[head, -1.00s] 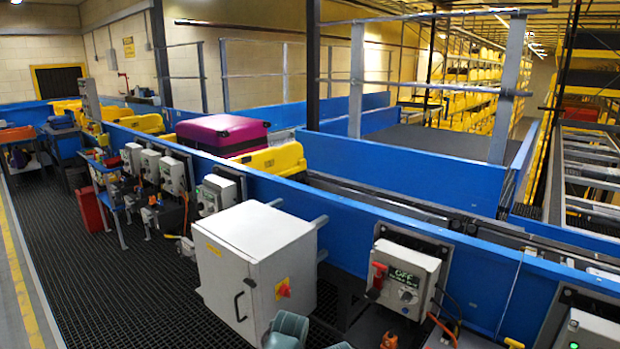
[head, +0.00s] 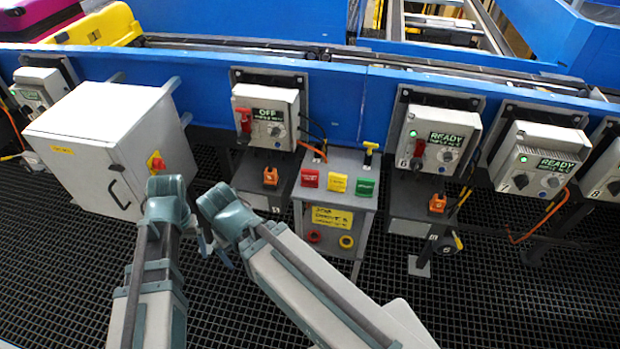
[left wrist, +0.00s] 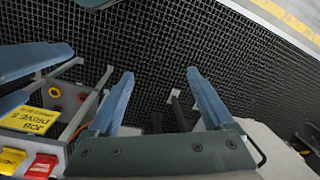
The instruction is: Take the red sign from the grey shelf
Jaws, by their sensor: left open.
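The red sign (head: 309,179) is a small red block with a pale label. It stands at the left of the grey shelf's (head: 345,158) top, beside a yellow sign (head: 337,184) and a green sign (head: 364,187). In the left wrist view the red sign (left wrist: 42,166) is at the lower left, outside the jaws. My left gripper (head: 213,250) is mostly hidden by arm links in the head view, left of the shelf and apart from it. Its two fingers (left wrist: 160,76) are spread and empty over the floor grating.
A white cabinet (head: 105,140) stands left of the shelf. Control boxes marked OFF (head: 266,118) and READY (head: 440,140) hang along the blue conveyor wall (head: 340,85). A yellow label (head: 332,217) is on the shelf's front. Black grating (head: 500,290) in front is open.

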